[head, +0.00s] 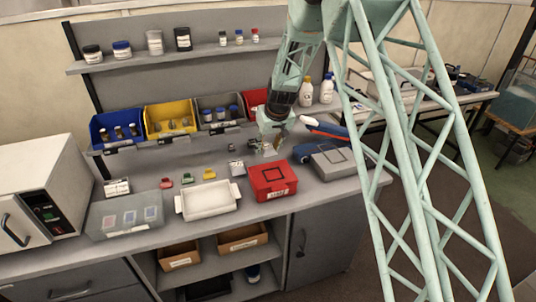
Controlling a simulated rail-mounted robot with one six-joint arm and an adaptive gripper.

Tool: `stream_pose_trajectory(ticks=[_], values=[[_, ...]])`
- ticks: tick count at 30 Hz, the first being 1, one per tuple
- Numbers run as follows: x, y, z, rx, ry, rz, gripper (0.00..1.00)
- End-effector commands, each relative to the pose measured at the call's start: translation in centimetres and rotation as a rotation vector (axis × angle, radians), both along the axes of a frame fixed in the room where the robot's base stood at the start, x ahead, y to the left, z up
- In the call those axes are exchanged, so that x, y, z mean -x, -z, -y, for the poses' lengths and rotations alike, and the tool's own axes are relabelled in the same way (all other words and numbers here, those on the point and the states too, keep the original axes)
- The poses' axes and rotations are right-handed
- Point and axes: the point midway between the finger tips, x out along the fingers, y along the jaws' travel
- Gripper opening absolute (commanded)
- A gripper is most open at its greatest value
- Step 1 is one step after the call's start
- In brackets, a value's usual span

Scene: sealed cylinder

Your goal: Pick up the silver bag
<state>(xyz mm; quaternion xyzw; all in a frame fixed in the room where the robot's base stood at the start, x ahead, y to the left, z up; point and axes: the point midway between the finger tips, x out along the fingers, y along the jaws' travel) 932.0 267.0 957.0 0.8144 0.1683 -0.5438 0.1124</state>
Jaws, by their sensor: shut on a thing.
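My gripper (266,146) hangs over the back half of the bench, behind the red case, pointing down. It is shut on a small pale, silvery thing (260,152), which looks like the silver bag. The fingers and the thing blend together, so its outline and the exact grip are hard to make out. I cannot tell whether its lower edge is clear of the bench top.
A red case (273,181), a grey case (333,161) and a white tray (208,202) stand in front. A small whitish packet (236,169) lies left of the red case. Coloured bins (168,120) line the back. A blue-and-red tool (322,128) lies right of my gripper.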

Motion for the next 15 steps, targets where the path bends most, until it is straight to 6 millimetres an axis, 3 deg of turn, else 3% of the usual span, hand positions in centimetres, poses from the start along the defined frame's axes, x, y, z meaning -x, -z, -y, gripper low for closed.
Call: stream_pose_trajectory(ticks=[6,15], values=[[0.0,-2.7,0.0,0.0,0.0,0.001,0.24],[0.0,-4.0,0.0,0.0,0.0,-0.001,0.24]])
